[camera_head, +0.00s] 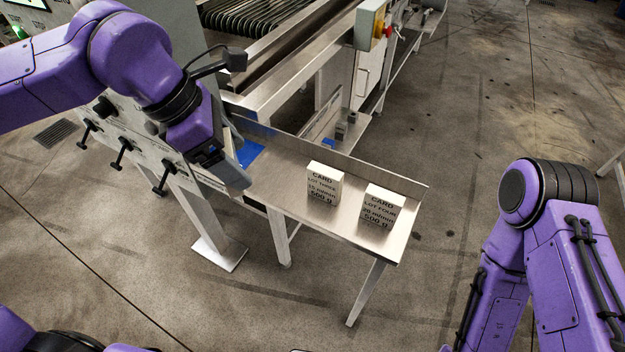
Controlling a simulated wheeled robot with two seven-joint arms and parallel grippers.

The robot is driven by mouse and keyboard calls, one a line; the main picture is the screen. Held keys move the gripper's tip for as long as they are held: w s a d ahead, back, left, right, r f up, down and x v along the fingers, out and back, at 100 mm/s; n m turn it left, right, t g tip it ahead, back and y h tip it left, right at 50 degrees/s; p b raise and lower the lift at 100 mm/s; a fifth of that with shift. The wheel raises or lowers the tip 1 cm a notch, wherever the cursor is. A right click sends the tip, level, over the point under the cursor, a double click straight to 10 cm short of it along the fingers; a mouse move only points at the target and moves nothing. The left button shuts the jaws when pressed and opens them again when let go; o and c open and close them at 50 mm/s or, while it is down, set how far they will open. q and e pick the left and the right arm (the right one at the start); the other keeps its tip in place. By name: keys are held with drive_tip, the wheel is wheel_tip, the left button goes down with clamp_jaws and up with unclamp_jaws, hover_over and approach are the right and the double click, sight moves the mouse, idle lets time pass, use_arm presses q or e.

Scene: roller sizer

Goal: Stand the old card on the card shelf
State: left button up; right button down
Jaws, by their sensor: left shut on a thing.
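The card shelf (283,188) is a narrow metal ledge with a raised back lip. Two white cards stand upright on it: one reads lot three (323,185), and the other, lot four (381,208), stands to its right near the shelf's end. Neither is marked as old. My left gripper (236,168) points down at the shelf's left end, left of both cards and apart from them.
A blue patch (250,153) lies on the shelf's left part. A grey panel with black knobs (122,150) stands left of the shelf. Behind are the roller machine (262,20) and a yellow-grey box with a red button (369,25). Floor in front is open.

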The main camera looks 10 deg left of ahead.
use_arm(q)
drive_tip(key=w+d+f+p, duration=0.1)
drive_tip(key=w+f, duration=0.2)
drive_tip(key=w, duration=0.1)
drive_tip(key=w+d+f+p, duration=0.1)
drive_tip(key=w+f, duration=0.2)
drive_tip(key=w, duration=0.1)
drive_tip(key=w+f+p, duration=0.1)
drive_tip(key=w+f, duration=0.2)
drive_tip(key=w, duration=0.1)
drive_tip(key=shift+w+d, duration=0.1)
drive_tip(key=shift+d, duration=0.3)
drive_tip(key=f, duration=0.2)
drive_tip(key=f+p, duration=0.1)
drive_tip(key=shift+w+d+f, duration=0.1)
drive_tip(key=shift+w+f, duration=0.15)
drive_tip(key=shift+f, duration=0.1)
drive_tip(key=shift+f, duration=0.1)
drive_tip(key=o, duration=1)
drive_tip(key=shift+r, duration=0.25)
drive_tip(key=b+v, duration=0.1)
drive_tip(key=v, duration=1.1)
drive_tip(key=shift+b, duration=0.3)
